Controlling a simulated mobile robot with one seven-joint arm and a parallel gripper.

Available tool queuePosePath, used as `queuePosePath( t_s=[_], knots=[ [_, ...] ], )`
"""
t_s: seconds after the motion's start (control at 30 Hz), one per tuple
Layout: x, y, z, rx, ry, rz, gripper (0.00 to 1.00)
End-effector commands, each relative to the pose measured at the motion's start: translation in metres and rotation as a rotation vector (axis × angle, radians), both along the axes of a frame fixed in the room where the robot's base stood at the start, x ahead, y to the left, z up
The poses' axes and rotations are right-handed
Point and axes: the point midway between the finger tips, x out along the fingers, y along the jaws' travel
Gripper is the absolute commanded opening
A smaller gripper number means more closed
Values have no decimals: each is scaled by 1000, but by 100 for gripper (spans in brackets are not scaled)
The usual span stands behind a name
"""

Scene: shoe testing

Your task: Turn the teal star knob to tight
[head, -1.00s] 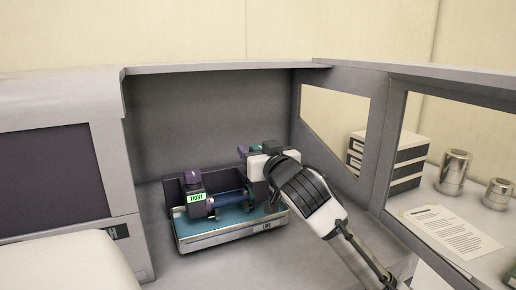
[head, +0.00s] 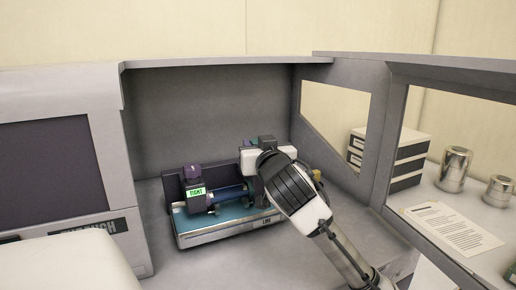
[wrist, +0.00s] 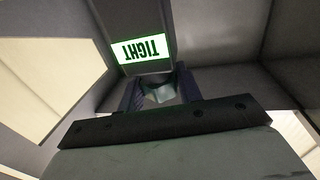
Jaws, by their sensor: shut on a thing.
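The teal star knob (wrist: 160,92) shows between my gripper's two dark fingers in the wrist view, just beyond the gripper's dark bar. My gripper (wrist: 161,90) is shut on it. A lit green label reading TIGHT (wrist: 142,48) shows upside down on a dark block right by the knob. In the head view my white gripper body (head: 262,160) is over the right end of the fixture and hides the knob and the fingertips.
The fixture sits on a tray with a teal top and pale front edge (head: 215,236) inside a grey open booth. The booth's right wall (head: 345,135) with its window stands close to my arm. Papers and metal cans (head: 454,168) lie beyond it.

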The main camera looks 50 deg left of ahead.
Motion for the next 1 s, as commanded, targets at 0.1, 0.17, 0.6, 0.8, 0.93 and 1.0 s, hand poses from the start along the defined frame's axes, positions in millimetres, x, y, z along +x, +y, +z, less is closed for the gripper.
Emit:
queuePosePath(
  t_s=[0.1,0.17,0.6,0.8,0.93,1.0],
  knots=[
    [0,0,-1,-1,2,1,12],
    [0,0,-1,-1,2,1,12],
    [0,0,0,0,1,2,56],
    [-6,-11,-2,3,1,3,56],
    [-17,-33,-4,3,-1,2,56],
    [-24,-48,-4,4,-2,2,56]
  ],
)
